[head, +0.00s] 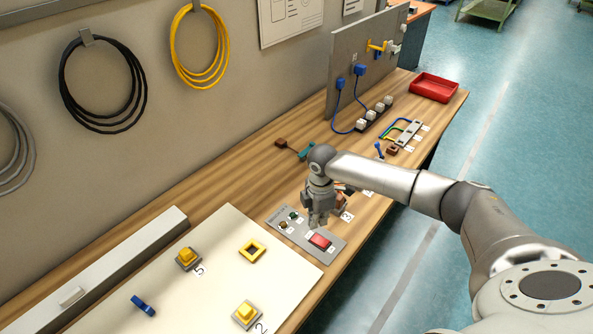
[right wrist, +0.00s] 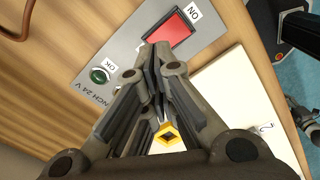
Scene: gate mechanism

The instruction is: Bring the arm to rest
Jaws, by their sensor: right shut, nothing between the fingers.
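My right arm reaches in from the right in the head view. My right gripper (head: 318,222) points down over the grey switch panel (head: 332,252) on the wooden bench, close to the red rocker switch (head: 320,241). In the right wrist view my right gripper (right wrist: 160,112) is shut and empty. The red switch (right wrist: 172,33), marked ON, shows just beyond its fingers, and I cannot tell whether they touch it. A green lamp (right wrist: 99,75) marked OK sits on the same panel. My left gripper is not in view.
A pale board (head: 215,290) holds yellow blocks (head: 187,257) and a yellow square frame (head: 252,251). An upright grey panel (head: 345,70) with blue cables stands behind. A red tray (head: 434,87) sits at the far end. Floor lies open to the right.

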